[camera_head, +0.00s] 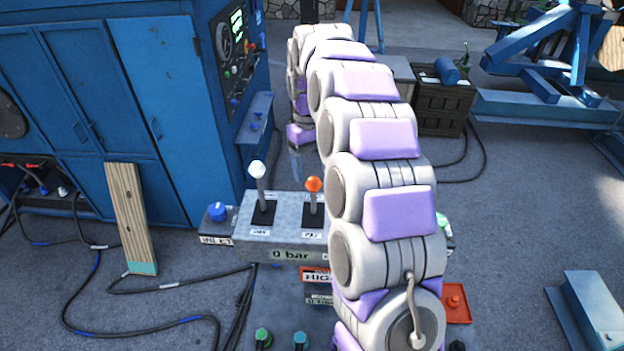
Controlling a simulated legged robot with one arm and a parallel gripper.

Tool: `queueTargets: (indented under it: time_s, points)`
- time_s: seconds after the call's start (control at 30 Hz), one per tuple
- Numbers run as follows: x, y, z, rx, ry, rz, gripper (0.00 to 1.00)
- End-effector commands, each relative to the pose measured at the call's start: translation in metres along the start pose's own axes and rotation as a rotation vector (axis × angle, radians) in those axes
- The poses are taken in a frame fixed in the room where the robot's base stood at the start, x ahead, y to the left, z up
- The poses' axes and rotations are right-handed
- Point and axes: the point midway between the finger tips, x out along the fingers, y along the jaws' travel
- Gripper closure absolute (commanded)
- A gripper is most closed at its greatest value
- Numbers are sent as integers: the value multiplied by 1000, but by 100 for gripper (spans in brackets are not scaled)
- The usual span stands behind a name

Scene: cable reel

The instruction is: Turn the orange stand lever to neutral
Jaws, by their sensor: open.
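The orange-knobbed stand lever (314,185) stands close to upright on the grey control box, on a black base plate with a small white label below it. My arm reaches over the box from the lower right and bends down behind it. My gripper (296,160) is at the arm's far end, above and beyond the orange lever and apart from it. It looks small and dim there, open, with nothing seen in it. The arm hides the right part of the control box (285,238).
A white-knobbed lever (257,172) stands left of the orange one. A blue cabinet (165,100) and leaning wooden board (130,215) stand left. Black cables (150,290) lie on the floor.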

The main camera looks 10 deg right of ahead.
Motion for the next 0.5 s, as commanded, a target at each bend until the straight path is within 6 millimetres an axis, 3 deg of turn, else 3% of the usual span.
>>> queueTargets:
  time_s: [0.5]
  points:
    - [-70, -1, 1, -1, 4, 3, 31]
